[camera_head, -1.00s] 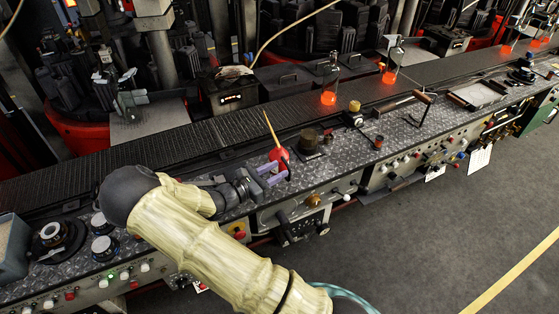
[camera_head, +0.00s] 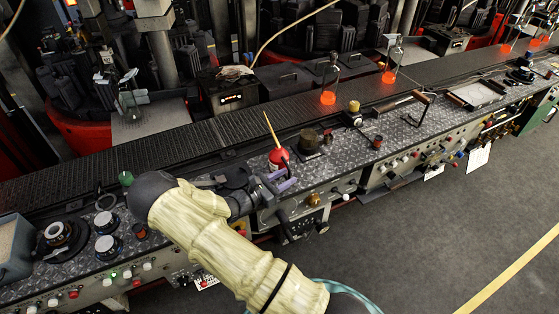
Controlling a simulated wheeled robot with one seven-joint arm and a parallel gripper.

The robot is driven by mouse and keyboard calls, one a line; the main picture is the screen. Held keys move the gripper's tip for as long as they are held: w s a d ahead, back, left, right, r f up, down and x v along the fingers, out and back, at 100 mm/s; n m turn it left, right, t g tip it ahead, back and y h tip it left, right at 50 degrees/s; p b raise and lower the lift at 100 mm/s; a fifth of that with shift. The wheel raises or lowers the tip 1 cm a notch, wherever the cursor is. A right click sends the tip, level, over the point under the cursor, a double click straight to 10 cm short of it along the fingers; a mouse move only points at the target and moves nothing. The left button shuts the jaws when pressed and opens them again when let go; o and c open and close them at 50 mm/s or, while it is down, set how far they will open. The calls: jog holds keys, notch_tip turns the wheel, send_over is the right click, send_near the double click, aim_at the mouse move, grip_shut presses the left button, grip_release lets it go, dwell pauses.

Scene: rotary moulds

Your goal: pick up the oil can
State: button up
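The oil can (camera_head: 278,159) is red with a long, thin tan spout pointing up and slightly left. It stands upright on the diamond-plate ledge near the middle of the view. My gripper (camera_head: 284,181) is low at the can's front side, its two purple fingers pointing right. The fingers look apart, with a gap between them. The nearer finger is in front of the can's lower part; whether either finger touches the can cannot be told. The wrist partly hides the ledge left of the can.
A conveyor (camera_head: 225,130) runs behind the ledge, carrying glowing glass bottles (camera_head: 328,96). A dark cylindrical block (camera_head: 309,140) stands just right of the can. A small green object (camera_head: 126,178) and round knobs (camera_head: 107,246) are at left. Control panels line the front; grey floor (camera_head: 440,240) is clear.

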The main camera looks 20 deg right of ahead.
jog(key=p+x, duration=0.1)
jog(key=x, duration=0.3)
dwell(0.4)
jog(key=shift+r, duration=0.1)
grip_shut()
